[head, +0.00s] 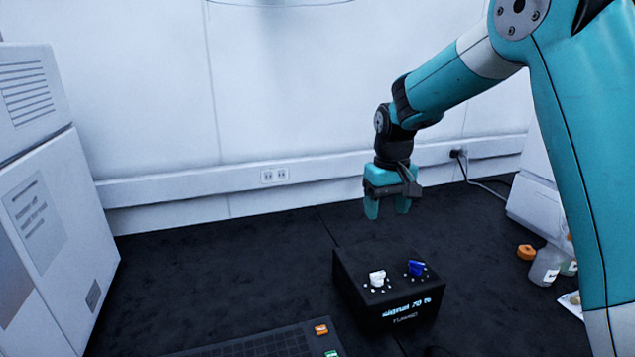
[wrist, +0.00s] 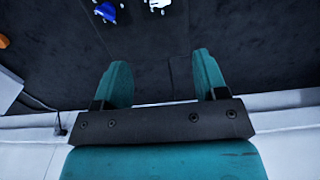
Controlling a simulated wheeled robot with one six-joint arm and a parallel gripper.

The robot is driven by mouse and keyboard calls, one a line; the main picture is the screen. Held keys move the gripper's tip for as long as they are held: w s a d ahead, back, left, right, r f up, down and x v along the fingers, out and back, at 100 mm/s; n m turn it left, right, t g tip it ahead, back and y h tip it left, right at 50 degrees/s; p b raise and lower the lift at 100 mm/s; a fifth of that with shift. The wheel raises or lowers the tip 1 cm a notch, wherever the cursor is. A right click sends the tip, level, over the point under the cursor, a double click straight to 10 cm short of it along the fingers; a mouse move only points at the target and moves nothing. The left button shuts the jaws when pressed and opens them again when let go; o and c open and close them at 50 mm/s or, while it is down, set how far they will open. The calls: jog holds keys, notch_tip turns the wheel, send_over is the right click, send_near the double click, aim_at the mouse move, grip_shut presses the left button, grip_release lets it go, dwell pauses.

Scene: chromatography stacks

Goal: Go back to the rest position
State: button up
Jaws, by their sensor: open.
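My gripper (head: 388,208) hangs fingers-down from my teal arm, above and behind the black box on the dark bench. Its two teal fingers stand apart with nothing between them, as the wrist view (wrist: 163,82) also shows. The black box (head: 388,309) has a lit display reading "signal 70 %". On its top are a white knob (head: 377,278) and a blue knob (head: 416,268). In the wrist view the blue knob (wrist: 105,11) and the white knob (wrist: 159,5) show at the top edge, clear of my fingers.
A tall white instrument cabinet (head: 55,220) stands at the left. A dark tray (head: 270,343) with orange and green pieces lies at the front. At the right are an orange cap (head: 526,252), a bottle (head: 545,267) and a white unit (head: 535,195). The bench's back left is clear.

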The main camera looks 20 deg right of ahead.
jog(key=s+a+r+n+y, duration=0.2)
jog(key=s+a+r+n, duration=0.3)
jog(key=s+a, duration=0.65)
jog(key=s+a+n+y, duration=0.1)
jog(key=s+a, duration=0.2)
jog(key=s, duration=0.6)
jog(key=s+a+r+n+y, duration=0.1)
jog(key=s+a, duration=0.2)
jog(key=s, duration=0.5)
jog(key=shift+s+a+r, duration=0.3)
jog(key=shift+s, duration=0.05)
